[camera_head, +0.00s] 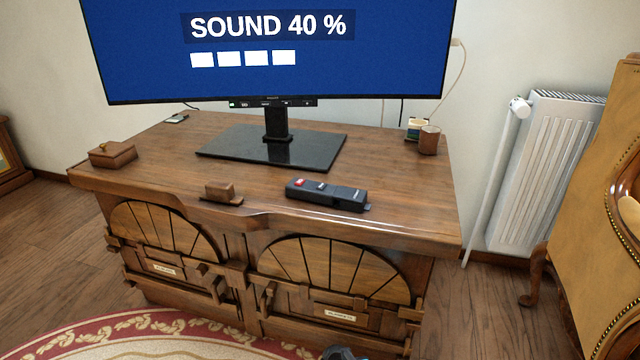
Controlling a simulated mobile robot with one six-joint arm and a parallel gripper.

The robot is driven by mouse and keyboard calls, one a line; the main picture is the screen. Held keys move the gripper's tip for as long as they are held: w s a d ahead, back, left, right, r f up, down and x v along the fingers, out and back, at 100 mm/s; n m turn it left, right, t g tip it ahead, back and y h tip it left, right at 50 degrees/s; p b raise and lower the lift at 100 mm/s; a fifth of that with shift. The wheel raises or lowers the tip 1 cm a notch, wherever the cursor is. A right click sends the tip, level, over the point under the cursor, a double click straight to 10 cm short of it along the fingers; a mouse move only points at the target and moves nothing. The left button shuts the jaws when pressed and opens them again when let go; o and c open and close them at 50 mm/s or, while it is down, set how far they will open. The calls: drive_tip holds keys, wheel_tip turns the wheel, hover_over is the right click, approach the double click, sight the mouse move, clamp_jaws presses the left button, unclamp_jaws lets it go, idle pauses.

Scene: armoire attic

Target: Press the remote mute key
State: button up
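A dark remote (328,194) lies flat near the front edge of the wooden cabinet top, right of the middle. It has a red key at its left end and a small pale key beside it; the key labels are too small to read, so I cannot tell which is mute. The television (268,45) above shows "SOUND 40 %" with several white blocks on a blue screen. A small dark grey part at the bottom edge looks like the tip of my gripper (340,352), below and apart from the remote. Most of it is out of frame, and its opening is hidden.
The wooden cabinet (390,180) also carries a small wooden box (113,154), a wooden block (220,193) left of the remote, and a brown cup (429,140). The television's black stand (225,143) is behind the remote. A radiator (550,160) and an armchair (600,200) stand at right.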

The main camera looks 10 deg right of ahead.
clamp_jaws()
drive_tip(key=shift+d, duration=0.1)
idle(1.5)
